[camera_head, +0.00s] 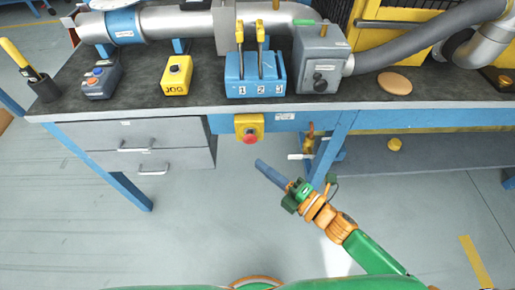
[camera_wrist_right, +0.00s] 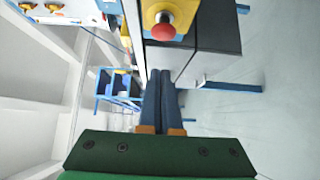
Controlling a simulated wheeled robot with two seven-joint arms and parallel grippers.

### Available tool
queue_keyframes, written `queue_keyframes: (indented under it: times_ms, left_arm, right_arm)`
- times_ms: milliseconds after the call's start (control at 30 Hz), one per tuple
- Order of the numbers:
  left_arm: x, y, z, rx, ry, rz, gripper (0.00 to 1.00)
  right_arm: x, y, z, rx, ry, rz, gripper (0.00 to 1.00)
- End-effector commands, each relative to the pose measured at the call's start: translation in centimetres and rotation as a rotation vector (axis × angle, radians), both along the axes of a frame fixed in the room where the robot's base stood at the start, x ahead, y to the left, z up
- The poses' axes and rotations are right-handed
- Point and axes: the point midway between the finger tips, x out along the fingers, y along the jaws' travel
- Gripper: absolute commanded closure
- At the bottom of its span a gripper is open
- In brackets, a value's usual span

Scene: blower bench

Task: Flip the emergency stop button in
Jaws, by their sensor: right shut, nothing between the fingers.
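The emergency stop is a red mushroom button (camera_head: 250,136) on a yellow box (camera_head: 249,122) fixed to the front edge of the bench. In the right wrist view the red button (camera_wrist_right: 163,30) and its yellow box (camera_wrist_right: 178,12) show at the top, beyond the fingertips. My right gripper (camera_head: 259,163) is below and just right of the button in the head view, pointing up toward it. Its blue fingers (camera_wrist_right: 161,72) are shut together with nothing between them, and a gap shows between them and the button. My left gripper is not in view.
On the bench stand a yellow JOG box (camera_head: 176,75), a blue lever box (camera_head: 255,75), a grey switch box (camera_head: 321,60) and a button box (camera_head: 101,80). Grey drawers (camera_head: 140,135) are left of the stop.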

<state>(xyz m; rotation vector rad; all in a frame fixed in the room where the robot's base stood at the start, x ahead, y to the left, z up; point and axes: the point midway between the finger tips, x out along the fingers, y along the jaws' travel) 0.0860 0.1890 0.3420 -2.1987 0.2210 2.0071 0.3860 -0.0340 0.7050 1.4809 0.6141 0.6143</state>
Motion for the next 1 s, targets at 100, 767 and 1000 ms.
queue_keyframes:
  times_ms: [100, 767, 1000]
  left_arm:
    - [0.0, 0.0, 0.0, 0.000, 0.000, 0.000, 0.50]
    - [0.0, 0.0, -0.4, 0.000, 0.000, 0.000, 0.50]
    - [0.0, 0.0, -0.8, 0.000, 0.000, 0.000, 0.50]
  right_arm:
    - [1.8, 1.8, 0.1, 0.003, -0.003, 0.000, 1.00]
    - [5.7, 1.6, 0.0, 0.001, 0.001, 0.000, 1.00]
    - [6.6, 1.6, -0.1, 0.000, 0.000, 0.000, 1.00]
